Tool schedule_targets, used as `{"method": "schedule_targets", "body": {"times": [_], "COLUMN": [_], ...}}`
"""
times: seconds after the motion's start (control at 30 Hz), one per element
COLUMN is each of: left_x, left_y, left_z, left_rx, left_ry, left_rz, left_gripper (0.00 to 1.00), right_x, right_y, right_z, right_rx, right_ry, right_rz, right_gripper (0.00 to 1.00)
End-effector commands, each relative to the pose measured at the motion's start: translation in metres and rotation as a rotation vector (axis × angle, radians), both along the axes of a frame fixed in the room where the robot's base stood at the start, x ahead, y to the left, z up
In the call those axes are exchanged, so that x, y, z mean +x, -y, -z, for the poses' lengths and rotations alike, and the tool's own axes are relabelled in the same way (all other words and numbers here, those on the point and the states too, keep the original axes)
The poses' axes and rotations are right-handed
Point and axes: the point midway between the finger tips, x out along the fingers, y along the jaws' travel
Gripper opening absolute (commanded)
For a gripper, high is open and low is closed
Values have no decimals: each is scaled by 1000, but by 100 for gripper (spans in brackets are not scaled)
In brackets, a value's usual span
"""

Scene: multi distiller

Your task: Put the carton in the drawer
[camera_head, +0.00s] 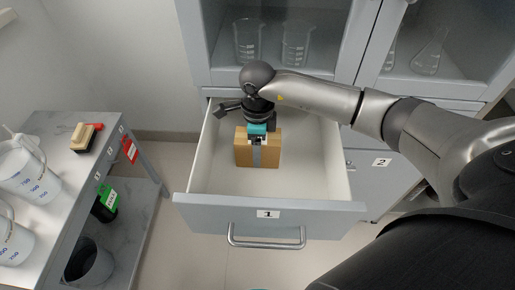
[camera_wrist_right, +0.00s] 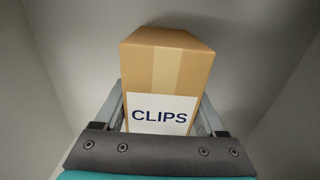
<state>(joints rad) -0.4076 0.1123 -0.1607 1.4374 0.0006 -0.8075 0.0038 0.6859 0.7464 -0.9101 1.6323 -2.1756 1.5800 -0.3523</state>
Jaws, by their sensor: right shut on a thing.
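The carton (camera_head: 242,153) is a brown box with a lighter tape strip. In the right wrist view the carton (camera_wrist_right: 165,72) shows a white label reading CLIPS. My right gripper (camera_head: 257,140) is shut on it, with one finger on each side in the wrist view (camera_wrist_right: 163,118). The carton is inside the open drawer (camera_head: 268,212), marked 1, towards its back and middle. I cannot tell whether the carton touches the drawer floor. My left gripper is not in view.
A grey cabinet (camera_head: 198,48) with glass beakers (camera_head: 297,42) stands behind the drawer. A closed drawer marked 2 (camera_head: 385,175) is to the right. A side table (camera_head: 85,165) with white containers (camera_head: 20,170) stands at the left. The drawer floor around the carton is clear.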

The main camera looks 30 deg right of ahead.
Motion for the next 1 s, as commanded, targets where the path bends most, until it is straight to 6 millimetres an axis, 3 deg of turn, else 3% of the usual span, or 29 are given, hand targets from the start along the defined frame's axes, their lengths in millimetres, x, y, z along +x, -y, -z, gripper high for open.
{"method": "schedule_targets", "body": {"times": [0.4, 0.43, 0.67, 1.0], "left_x": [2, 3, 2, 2], "left_y": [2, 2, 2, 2], "left_z": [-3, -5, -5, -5], "left_rx": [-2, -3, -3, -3], "left_ry": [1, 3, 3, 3], "left_rz": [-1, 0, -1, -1], "left_gripper": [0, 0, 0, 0], "right_x": [1, 0, 0, 0], "right_y": [0, 0, 0, 0], "right_z": [3, 3, 3, 1], "right_rx": [0, 0, 0, 0], "right_ry": [1, 1, 1, 1], "right_rz": [0, 0, 0, 0], "right_gripper": [2, 74, 100, 100]}}
